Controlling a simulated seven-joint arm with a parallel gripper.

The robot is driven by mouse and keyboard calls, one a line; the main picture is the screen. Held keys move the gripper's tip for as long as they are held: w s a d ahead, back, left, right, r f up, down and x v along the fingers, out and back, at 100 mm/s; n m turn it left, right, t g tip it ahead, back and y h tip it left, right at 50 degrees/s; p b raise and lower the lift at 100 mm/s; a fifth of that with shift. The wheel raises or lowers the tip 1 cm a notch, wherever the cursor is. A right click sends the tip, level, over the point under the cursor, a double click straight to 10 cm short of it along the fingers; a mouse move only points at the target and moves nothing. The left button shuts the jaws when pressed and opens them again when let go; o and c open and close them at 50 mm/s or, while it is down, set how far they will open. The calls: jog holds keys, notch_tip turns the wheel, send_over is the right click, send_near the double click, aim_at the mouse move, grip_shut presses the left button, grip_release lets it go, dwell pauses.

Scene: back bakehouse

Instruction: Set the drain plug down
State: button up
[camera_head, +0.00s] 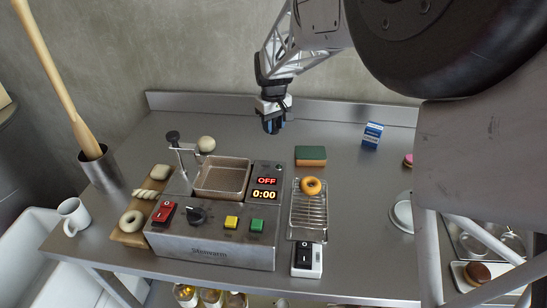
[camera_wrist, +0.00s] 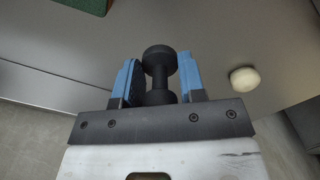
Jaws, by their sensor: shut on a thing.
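My gripper (camera_head: 272,124) hangs over the bare back part of the steel table, behind the fryer, with its tip pointing down. In the wrist view its two blue fingers (camera_wrist: 158,82) are shut on the drain plug (camera_wrist: 159,60), a dark, dumbbell-shaped piece with a round wide end and a narrow neck. The plug's lower end is partly hidden by the gripper body. In the head view I cannot make out the plug between the fingers. How high it is above the table is hard to tell.
The fryer (camera_head: 210,252) with its basin (camera_head: 222,191) stands in front. A pale dough ball (camera_head: 206,143) lies behind it. A green-topped sponge (camera_head: 310,150), a wire rack (camera_head: 296,215) with a doughnut (camera_head: 311,186), and a blue-white box (camera_head: 372,135) stand right. The back table strip (camera_head: 225,120) is clear.

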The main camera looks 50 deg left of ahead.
send_over(274, 157)
jog(key=shift+f, duration=2.55)
jog(key=shift+f, duration=2.45)
jog(key=shift+f, duration=0.1)
jog(key=o, duration=0.9)
notch_tip(274, 157, up, 12)
jog(key=shift+r, duration=0.1)
